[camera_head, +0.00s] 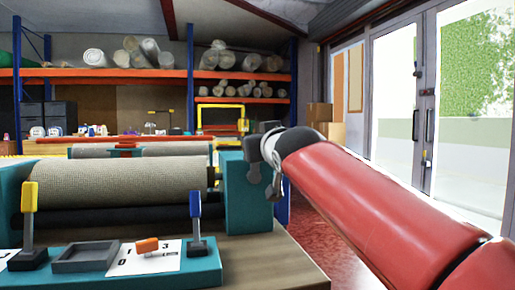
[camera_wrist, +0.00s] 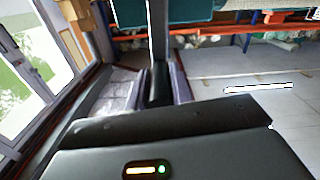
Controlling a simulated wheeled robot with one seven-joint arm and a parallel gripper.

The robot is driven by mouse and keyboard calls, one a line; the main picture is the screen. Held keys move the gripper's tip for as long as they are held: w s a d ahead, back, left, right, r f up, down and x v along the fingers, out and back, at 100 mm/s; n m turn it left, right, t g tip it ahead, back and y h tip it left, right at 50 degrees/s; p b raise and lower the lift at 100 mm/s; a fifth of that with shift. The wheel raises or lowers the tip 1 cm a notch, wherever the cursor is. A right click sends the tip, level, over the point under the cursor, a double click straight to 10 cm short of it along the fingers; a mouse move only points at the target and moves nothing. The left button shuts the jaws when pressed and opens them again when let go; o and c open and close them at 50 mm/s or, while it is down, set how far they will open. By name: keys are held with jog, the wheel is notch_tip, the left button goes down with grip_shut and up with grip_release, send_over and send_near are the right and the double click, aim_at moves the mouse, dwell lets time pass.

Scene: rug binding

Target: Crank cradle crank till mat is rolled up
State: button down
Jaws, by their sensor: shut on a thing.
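A teal cradle (camera_head: 247,205) stands on the bench at left and carries a thick roll of beige woven mat (camera_head: 120,184). My gripper (camera_head: 256,174) is at the right side of the cradle's teal end housing, at the end of my red arm. In the wrist view, my gripper's two grey fingers (camera_wrist: 157,88) are shut on a black upright handle (camera_wrist: 159,80), the crank's grip. The rest of the crank is mostly hidden behind the gripper in the head view. I cannot tell how much mat is still unrolled.
A yellow-topped lever (camera_head: 29,197), a blue-topped lever (camera_head: 195,205), a grey tray (camera_head: 85,256) and an orange switch (camera_head: 147,245) are at the cradle's front. Another roll (camera_head: 170,150) lies behind. Shelves hold several rolls (camera_head: 140,48). Glass doors (camera_head: 400,110) stand at right.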

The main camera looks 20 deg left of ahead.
jog(key=shift+w+d+f+m, duration=0.2)
jog(key=shift+w+d+m, duration=0.35)
jog(key=shift+m, duration=0.45)
jog(key=shift+d, duration=0.15)
jog(key=c, duration=1.2)
grip_release()
jog(key=shift+c, duration=0.2)
jog(key=shift+s, duration=0.1)
jog(key=b+v, duration=0.1)
jog(key=v, duration=0.6)
jog(key=shift+s+d+b, duration=0.25)
jog(key=shift+s+b, duration=0.05)
jog(key=shift+b, duration=0.1)
